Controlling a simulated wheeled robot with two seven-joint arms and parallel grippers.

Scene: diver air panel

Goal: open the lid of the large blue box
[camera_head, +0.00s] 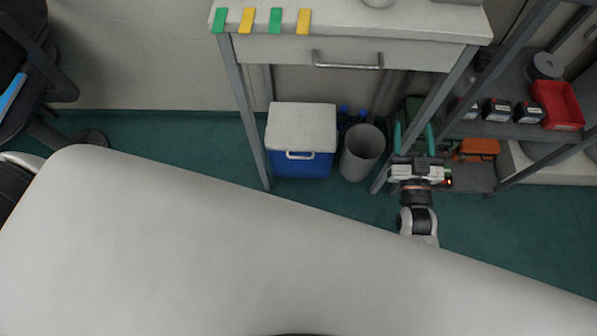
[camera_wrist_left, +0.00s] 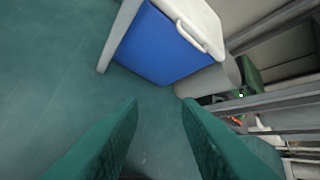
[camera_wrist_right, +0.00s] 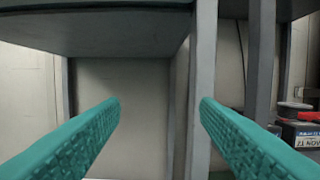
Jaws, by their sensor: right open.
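The large blue box (camera_head: 303,166) stands on the floor under the workbench, with its white lid (camera_head: 302,122) shut on top and a white handle on its front. The left wrist view also shows the blue box (camera_wrist_left: 160,48) and its white lid (camera_wrist_left: 202,18), beyond the fingertips. My left gripper (camera_wrist_left: 160,101) is open and empty over the floor, short of the box; it is not visible in the head view. My right gripper (camera_head: 413,126) is open and empty, to the right of the box and apart from it, near the bench's right leg.
A grey bin (camera_head: 361,154) stands close at the box's right, with blue bottles behind it. The bench (camera_head: 395,22) overhangs, its left leg (camera_head: 247,112) beside the box. A shelf (camera_head: 508,130) with a red tray (camera_head: 560,104) stands at right. Floor left of the box is clear.

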